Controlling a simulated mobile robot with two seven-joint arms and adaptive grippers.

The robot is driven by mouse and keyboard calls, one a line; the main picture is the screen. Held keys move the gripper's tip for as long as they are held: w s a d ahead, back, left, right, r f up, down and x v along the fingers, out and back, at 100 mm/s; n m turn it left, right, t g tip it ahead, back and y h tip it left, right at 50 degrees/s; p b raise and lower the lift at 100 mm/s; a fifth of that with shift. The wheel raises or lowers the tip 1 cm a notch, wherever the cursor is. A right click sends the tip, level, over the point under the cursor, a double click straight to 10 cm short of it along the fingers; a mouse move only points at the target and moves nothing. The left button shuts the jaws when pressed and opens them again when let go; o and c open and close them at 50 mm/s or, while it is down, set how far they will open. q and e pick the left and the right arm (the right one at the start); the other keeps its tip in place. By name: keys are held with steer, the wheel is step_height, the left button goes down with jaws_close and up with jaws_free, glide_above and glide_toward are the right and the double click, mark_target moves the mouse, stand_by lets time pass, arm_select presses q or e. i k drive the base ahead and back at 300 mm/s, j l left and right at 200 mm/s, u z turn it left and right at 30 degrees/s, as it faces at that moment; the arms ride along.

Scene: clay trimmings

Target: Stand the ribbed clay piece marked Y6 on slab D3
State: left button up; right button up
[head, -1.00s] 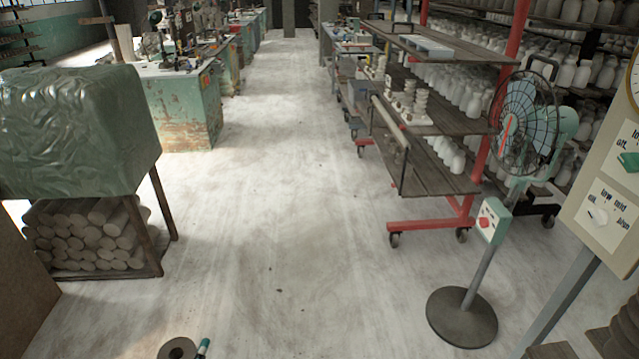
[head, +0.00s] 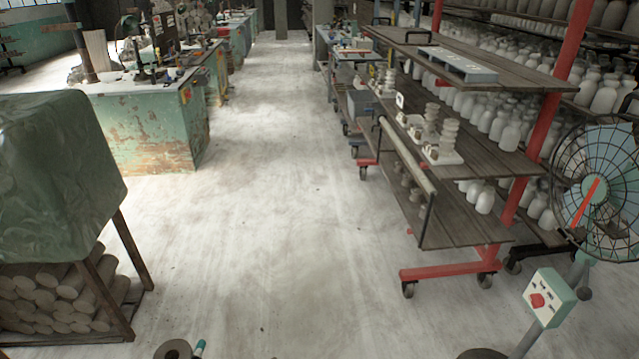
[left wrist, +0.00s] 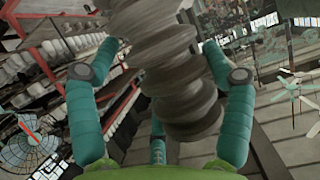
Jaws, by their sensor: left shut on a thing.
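A dark grey ribbed clay piece (left wrist: 178,85) fills the middle of the left wrist view, between the teal fingers of my left gripper (left wrist: 162,60). The gripper is shut on it. In the head view the piece's round top with a dark hole (head: 173,350) shows at the bottom edge, a teal fingertip beside it. No Y6 mark is readable on it. Pale slabs with stacked ribbed pieces stand on the middle shelf of the red cart; the nearest pale slab (head: 443,157) is at the right. I cannot read D3 on any slab. My right gripper is not in view.
The red-framed cart (head: 455,272) stands ahead right, with a grey tray (head: 457,64) on its top shelf. A fan (head: 594,195) and a switch box on a stand (head: 549,298) are at right. A covered stand (head: 55,165) is at left. The middle aisle floor is clear.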

mark_target(414, 118)
steer(key=i+j+z, duration=0.2)
steer(key=i, duration=1.15)
steer(key=i+z, duration=0.5)
steer(key=i, duration=0.2)
steer(key=i+j+z, duration=0.15)
steer(key=i+z, duration=0.35)
steer(key=i, duration=0.15)
steer(key=i+j+z, duration=0.15)
steer(key=i+z, duration=0.25)
steer(key=i+j+z, duration=0.35)
steer(key=i+l, duration=0.05)
steer(key=i, duration=0.05)
